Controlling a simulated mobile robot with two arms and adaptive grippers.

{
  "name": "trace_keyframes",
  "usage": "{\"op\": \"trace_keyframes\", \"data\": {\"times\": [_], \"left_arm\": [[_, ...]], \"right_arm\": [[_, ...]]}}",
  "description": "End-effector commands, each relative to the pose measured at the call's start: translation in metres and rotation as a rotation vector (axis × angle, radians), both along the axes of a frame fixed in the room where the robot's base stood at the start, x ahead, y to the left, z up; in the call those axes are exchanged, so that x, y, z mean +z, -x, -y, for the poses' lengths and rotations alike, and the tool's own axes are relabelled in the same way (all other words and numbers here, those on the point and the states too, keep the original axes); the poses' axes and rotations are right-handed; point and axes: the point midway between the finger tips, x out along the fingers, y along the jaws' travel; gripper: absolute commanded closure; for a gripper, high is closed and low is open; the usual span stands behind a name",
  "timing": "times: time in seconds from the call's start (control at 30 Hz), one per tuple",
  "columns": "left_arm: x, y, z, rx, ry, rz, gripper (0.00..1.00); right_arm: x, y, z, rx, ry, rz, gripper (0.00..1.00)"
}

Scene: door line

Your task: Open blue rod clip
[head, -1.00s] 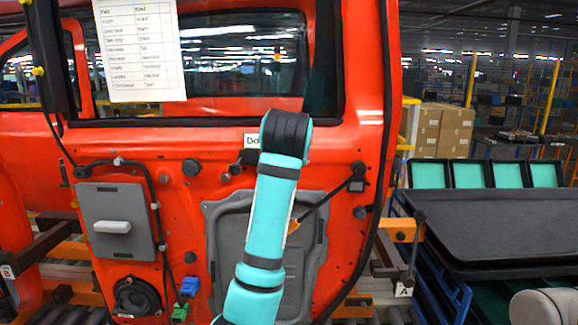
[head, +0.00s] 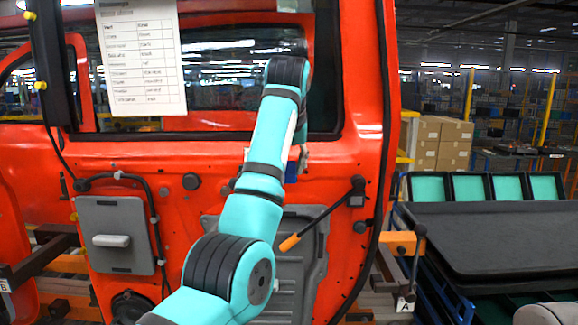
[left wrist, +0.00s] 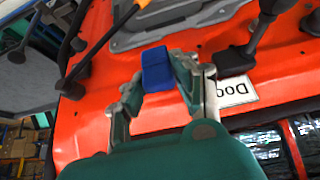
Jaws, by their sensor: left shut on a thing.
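The blue rod clip (left wrist: 157,68) is a small blue block in front of the red door, between the fingers of my left gripper (left wrist: 158,74) in the left wrist view. The gripper is shut on it. In the head view my left arm hides most of the clip and gripper; only a bit of blue (head: 293,166) shows beside the arm. A black rod with an orange end (head: 320,216) slants across the door's grey panel, below and right of the clip. My right gripper is not in view.
The red door (head: 345,120) fills the middle, with a paper list (head: 142,60) hanging over its window. A grey box with a handle (head: 115,235) is on the door's left. Black trays (head: 490,235) and cardboard boxes (head: 440,145) stand at the right.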

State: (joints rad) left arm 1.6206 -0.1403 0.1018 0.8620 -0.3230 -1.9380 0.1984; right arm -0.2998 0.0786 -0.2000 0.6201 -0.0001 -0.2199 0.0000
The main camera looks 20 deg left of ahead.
Motion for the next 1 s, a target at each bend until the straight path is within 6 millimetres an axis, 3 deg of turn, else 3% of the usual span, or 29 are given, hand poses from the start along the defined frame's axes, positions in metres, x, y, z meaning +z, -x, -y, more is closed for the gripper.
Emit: {"op": "trace_keyframes", "data": {"times": [0.37, 0.4, 0.57, 0.87, 1.0], "left_arm": [[0.002, -0.001, -0.001, 0.002, 0.001, 0.001, 1.0], [0.002, 0.0, -0.001, 0.001, 0.002, 0.001, 0.7], [0.001, 0.0, -0.001, 0.002, 0.001, 0.0, 0.49], [0.002, 0.0, 0.0, 0.001, 0.001, -0.001, 0.48], [0.015, 0.007, 0.002, 0.0, 0.001, 0.002, 0.48]], "right_arm": [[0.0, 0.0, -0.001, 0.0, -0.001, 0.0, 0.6], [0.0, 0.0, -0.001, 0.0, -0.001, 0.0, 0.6], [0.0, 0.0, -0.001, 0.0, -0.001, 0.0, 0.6], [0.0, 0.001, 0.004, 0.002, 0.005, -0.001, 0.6], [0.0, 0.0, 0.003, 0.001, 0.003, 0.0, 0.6]]}}
